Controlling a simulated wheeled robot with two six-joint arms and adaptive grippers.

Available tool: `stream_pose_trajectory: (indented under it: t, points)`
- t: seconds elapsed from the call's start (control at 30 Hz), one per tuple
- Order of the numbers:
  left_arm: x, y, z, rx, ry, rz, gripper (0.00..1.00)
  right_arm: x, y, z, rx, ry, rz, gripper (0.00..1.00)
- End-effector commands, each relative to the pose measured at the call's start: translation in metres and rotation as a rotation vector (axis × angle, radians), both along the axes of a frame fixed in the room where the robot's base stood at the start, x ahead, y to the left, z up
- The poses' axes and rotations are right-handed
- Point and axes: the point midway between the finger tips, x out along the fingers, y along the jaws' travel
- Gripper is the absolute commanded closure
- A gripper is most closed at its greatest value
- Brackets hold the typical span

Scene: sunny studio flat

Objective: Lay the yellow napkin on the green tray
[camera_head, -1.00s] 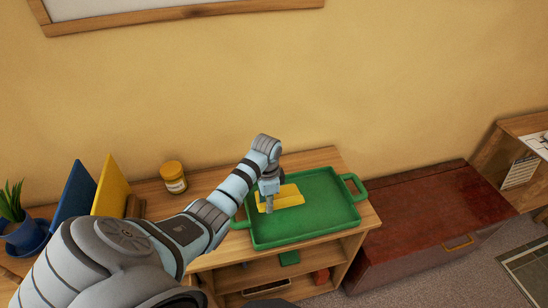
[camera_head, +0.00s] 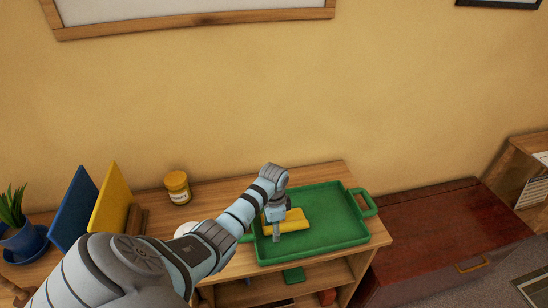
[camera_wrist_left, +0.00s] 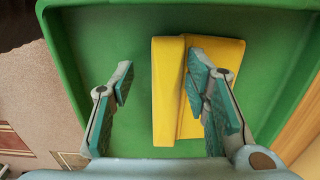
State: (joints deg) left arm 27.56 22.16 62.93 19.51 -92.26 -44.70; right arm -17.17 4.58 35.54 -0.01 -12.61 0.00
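The yellow napkin (camera_head: 297,219) lies folded on the left part of the green tray (camera_head: 335,230). My left gripper (camera_head: 276,236) is low over the napkin's left end. In the wrist view its fingers (camera_wrist_left: 160,83) stand wide apart with nothing held between them. One finger overlaps the napkin; whether it touches is unclear. The other finger is over bare tray. My right gripper is not in view.
The tray sits on a wooden shelf unit (camera_head: 225,193). A yellow-lidded jar (camera_head: 178,187), blue and yellow boards (camera_head: 110,200) and a potted plant (camera_head: 18,225) stand to the left. A reddish-brown chest (camera_head: 430,225) is at the right. The tray's right half is clear.

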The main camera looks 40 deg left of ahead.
Motion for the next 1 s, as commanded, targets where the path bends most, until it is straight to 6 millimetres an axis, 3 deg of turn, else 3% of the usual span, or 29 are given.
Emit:
stream_pose_trajectory:
  t: [0.27, 0.7, 1.0]
  points:
    - [0.0, 0.001, 0.008, 0.001, -0.002, 0.0, 0.57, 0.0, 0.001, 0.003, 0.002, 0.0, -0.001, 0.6]
    - [0.001, 0.0, 0.113, 0.0, -0.004, 0.0, 0.57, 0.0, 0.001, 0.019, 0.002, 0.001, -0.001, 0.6]
    - [0.0, 0.001, 0.124, 0.0, 0.0, 0.001, 0.57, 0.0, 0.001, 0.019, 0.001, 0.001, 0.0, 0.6]
